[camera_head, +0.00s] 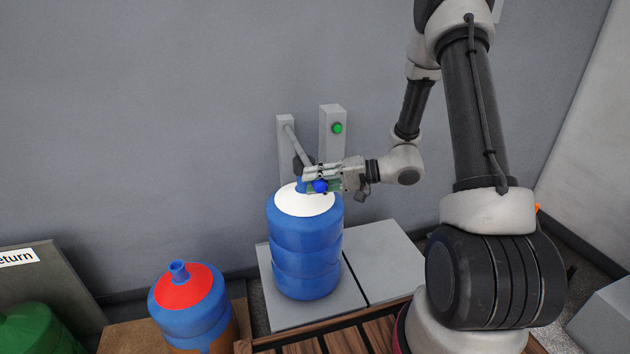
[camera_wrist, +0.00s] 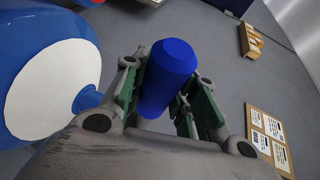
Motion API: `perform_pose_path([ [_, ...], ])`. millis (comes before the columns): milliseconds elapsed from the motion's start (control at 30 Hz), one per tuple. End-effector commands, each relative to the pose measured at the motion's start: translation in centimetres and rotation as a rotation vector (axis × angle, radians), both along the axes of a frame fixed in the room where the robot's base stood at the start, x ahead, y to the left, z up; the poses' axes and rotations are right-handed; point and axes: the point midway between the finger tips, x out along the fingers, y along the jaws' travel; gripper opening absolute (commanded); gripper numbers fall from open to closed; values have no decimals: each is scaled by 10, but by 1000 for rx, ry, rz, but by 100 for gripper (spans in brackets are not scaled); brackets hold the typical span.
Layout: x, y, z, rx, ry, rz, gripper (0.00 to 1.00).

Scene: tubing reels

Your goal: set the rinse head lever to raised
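The rinse head lever is a grey arm (camera_head: 295,143) that slopes down from a grey post (camera_head: 286,166) to a dark head just above the neck of a blue jug. A blue knob (camera_head: 320,186) sits by its lower end, and it also shows in the wrist view (camera_wrist: 168,75). My gripper (camera_head: 318,182) is at the knob, reaching in from the right. In the wrist view its green-padded fingers lie on both sides of the knob. I cannot tell whether the pads press on it. The gripper partly hides the lever's low end.
The blue jug (camera_head: 305,245) with a white top stands on a grey platform (camera_head: 383,255) directly below my gripper. A grey post with a green button (camera_head: 337,128) stands just behind. Another blue jug with a red top (camera_head: 187,290) stands at lower left.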

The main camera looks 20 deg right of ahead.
Motion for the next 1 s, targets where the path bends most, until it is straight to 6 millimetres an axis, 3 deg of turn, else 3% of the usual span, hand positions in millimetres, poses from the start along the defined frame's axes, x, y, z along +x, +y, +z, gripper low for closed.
perform_pose_path([
  [33, 0, 0, 0, -1, 0, 0, 12],
  [100, 0, 0, 0, -1, 0, 0, 0],
  [367, 0, 0, 4, -2, 9, 0, 0],
  [533, 1, 0, 24, -3, 53, 0, 0],
  [767, 9, 0, 81, -5, 195, 2, 0],
  [1000, 35, 1, 160, -7, 413, 4, 0],
])
